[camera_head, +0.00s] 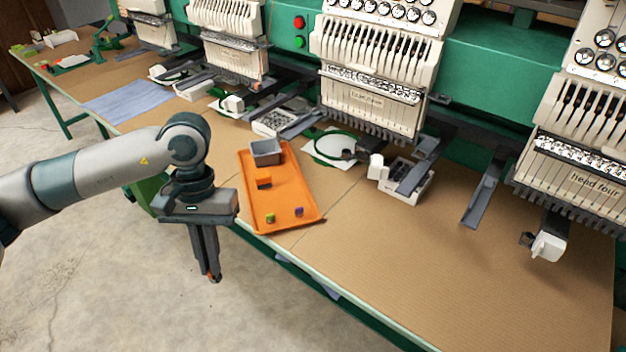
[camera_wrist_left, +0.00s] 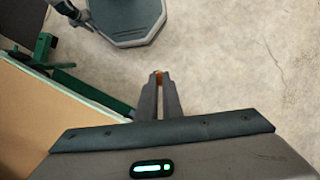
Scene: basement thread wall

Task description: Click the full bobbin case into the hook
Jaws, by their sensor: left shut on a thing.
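My left gripper (camera_head: 214,277) points down over the floor, just off the front edge of the table. It is shut on a small orange-brown thing at its fingertips, which also shows in the left wrist view (camera_wrist_left: 158,74). The fingers hide most of it, so I cannot tell if it is the bobbin case. At head four, a white arm end (camera_head: 549,246) carries a dark part (camera_head: 527,239) that looks like the hook. It stands well to the right of my left gripper. My right gripper is not in view.
An orange tray (camera_head: 282,209) holds a grey bin (camera_head: 266,152), an orange block (camera_head: 264,183), a green piece (camera_head: 270,218) and a purple piece (camera_head: 299,211). A white box (camera_head: 412,192) and dark brackets stand below the heads. The table's right front is clear.

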